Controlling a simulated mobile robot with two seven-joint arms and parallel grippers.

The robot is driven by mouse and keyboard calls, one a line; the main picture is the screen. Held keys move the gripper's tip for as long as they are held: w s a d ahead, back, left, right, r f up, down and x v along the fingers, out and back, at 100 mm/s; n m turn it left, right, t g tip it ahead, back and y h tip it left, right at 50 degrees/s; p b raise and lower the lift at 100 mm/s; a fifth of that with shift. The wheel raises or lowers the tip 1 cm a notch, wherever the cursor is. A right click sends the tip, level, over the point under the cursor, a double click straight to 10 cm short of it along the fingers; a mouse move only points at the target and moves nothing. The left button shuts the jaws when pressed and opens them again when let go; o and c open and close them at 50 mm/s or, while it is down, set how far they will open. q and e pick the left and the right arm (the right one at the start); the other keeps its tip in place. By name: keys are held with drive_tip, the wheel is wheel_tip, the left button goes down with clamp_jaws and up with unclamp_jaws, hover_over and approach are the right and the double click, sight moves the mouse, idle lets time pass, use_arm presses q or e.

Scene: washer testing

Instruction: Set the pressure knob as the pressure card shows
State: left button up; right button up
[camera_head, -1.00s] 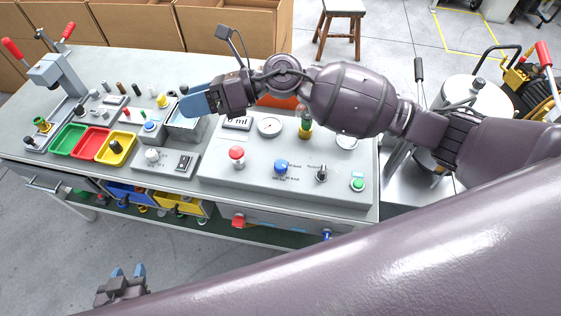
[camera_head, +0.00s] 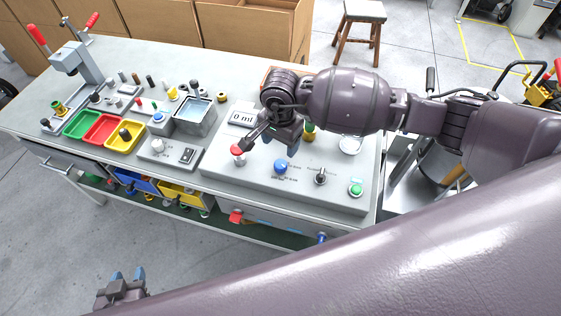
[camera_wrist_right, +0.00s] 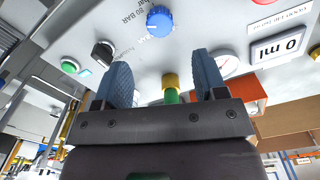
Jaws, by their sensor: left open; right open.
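The blue pressure knob (camera_head: 281,166) sits on the grey control panel (camera_head: 235,178), between a red button (camera_head: 238,151) and a black selector (camera_head: 320,177). It also shows at the top of the right wrist view (camera_wrist_right: 160,20), with small "BAR" print beside it. My right gripper (camera_wrist_right: 162,64) is open and empty, fingers pointing at the panel, apart from the knob. My left gripper (camera_head: 122,284) is open and empty at lower left, away from the bench. I cannot make out the pressure card.
A green button (camera_head: 356,188) is right of the selector. A green-and-yellow part (camera_wrist_right: 171,88) stands beyond my right fingers, near a round gauge (camera_wrist_right: 225,65) and a "0 ml" display (camera_wrist_right: 277,47). Coloured bins (camera_head: 103,128) and a water tank (camera_head: 196,114) stand left.

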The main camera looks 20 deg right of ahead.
sight(281, 163)
wheel_tip(281, 163, down, 10)
drive_tip(key=shift+r+p, duration=0.25)
drive_tip(key=shift+p, duration=0.3)
drive_tip(key=c, duration=0.9)
